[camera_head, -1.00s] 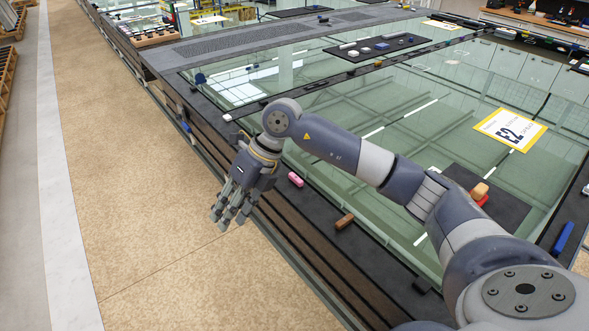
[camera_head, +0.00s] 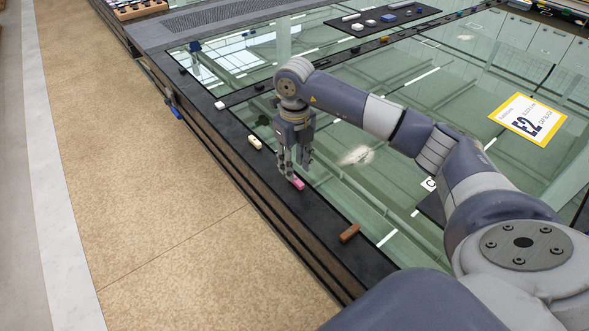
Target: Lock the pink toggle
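The pink toggle (camera_head: 299,184) is a small block on the dark rim along the glass frame's near long edge. My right gripper (camera_head: 297,170) points down just above and behind it. Its fingers look spread, with a gap between them. One fingertip is at or very near the toggle's left end; I cannot tell whether it touches. No held object shows between the fingers. My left gripper is not in view.
On the same dark rim (camera_head: 325,212), a cream block (camera_head: 255,142) lies farther back and a brown block (camera_head: 349,233) nearer. An E2 sign (camera_head: 528,119) lies on the glass. The tan floor at left is clear.

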